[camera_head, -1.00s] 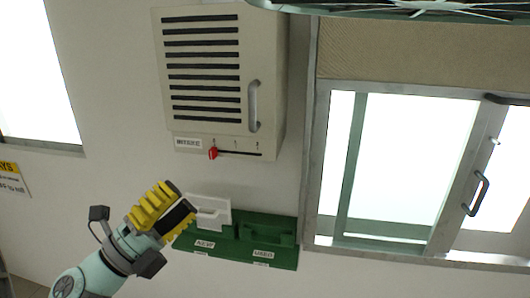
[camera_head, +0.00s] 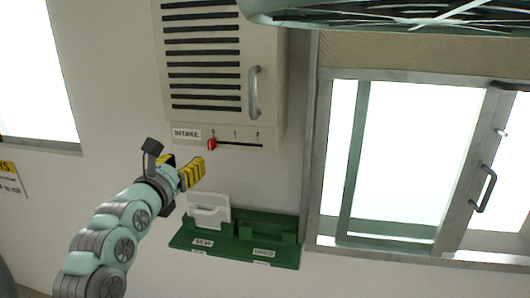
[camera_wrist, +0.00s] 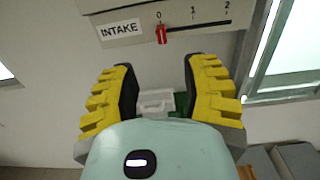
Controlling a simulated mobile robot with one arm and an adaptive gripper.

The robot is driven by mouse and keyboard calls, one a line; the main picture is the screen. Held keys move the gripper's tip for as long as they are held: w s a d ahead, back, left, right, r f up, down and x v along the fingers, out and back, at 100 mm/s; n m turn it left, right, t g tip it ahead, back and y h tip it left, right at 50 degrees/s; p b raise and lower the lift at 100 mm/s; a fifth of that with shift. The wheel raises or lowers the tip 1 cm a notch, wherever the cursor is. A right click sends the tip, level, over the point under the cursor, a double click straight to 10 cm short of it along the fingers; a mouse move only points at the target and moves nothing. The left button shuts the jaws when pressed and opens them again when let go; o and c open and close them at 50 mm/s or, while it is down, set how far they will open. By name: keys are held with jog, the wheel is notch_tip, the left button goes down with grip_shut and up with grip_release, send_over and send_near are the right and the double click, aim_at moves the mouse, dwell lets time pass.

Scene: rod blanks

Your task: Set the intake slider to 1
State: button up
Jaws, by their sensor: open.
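The red intake slider knob (camera_head: 212,144) sits at the left end of its slot, at the 0 mark, on the lower face of the beige vented cabinet (camera_head: 262,135). In the wrist view the knob (camera_wrist: 162,35) is under the 0, with marks 1 and 2 to its right and the INTAKE label (camera_wrist: 120,29) to its left. My gripper (camera_head: 190,172) is just below and left of the knob in the head view. In the wrist view its yellow fingers (camera_wrist: 160,90) are spread and empty, with the knob ahead between them, not touched.
A green holder (camera_head: 240,246) with NEW and USED labels and a white handled piece (camera_head: 208,212) is below the cabinet. A grey handle (camera_head: 254,92) is on the cabinet's right side. A framed window (camera_head: 400,160) is to the right.

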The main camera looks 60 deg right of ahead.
aim_at(210, 142)
jog(key=p+x, duration=0.4)
jog(key=x, duration=0.9)
jog(key=shift+s+d+f, duration=0.1)
jog(key=shift+d, duration=0.05)
jog(key=shift+x, duration=0.9)
jog(key=shift+o, duration=0.2)
grip_shut()
